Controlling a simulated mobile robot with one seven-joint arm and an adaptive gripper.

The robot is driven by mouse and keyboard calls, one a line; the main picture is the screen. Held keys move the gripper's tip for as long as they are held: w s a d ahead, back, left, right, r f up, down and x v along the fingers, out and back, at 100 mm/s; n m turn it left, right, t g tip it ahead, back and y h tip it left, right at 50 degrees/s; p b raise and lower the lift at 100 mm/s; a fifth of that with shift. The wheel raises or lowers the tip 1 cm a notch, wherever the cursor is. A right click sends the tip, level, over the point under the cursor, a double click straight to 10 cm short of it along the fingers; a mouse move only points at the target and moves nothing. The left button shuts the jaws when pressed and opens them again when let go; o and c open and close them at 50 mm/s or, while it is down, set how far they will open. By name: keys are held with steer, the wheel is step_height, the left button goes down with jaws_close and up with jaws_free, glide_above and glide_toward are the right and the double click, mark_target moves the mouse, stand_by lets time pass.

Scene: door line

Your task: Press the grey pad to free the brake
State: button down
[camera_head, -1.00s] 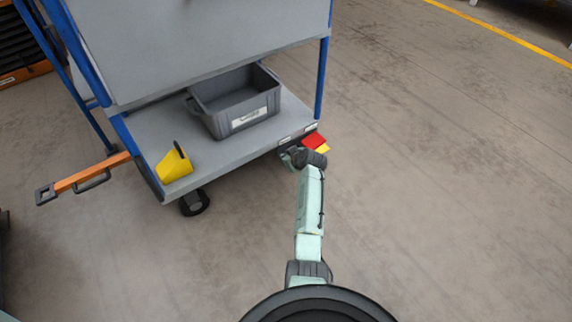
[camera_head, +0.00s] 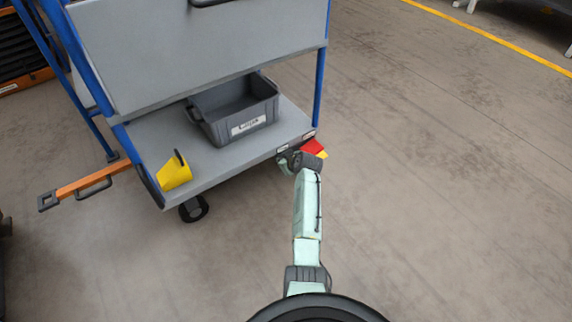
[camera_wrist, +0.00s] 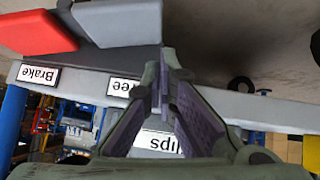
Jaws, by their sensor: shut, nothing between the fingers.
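In the wrist view, the grey pad (camera_wrist: 118,22) sticks out from the cart's edge beside the red pad (camera_wrist: 35,32). Upside-down labels lie along that edge: Brake (camera_wrist: 38,75) by the red pad and a partly covered one ending in "ee" (camera_wrist: 125,88) by the grey pad. My gripper (camera_wrist: 165,62) is shut and empty. Its tips overlap the grey pad's right corner in the picture; I cannot tell whether they touch it. In the head view, the red pad (camera_head: 313,147) shows at the cart's right corner; my wrist seems to hide the grey pad.
The blue-framed cart's grey lower deck (camera_head: 215,163) carries a grey bin (camera_head: 236,110) and a yellow block (camera_head: 174,171). An orange bar (camera_head: 95,180) juts out left. A black caster (camera_head: 193,208) stands under the deck. The floor to the right is clear.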

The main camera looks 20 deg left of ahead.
steer(key=p+v, duration=0.9)
steer(key=v, duration=0.1)
steer(key=shift+s+a+r, duration=0.15)
steer(key=shift+s+r, duration=0.1)
steer(key=shift+r, duration=0.25)
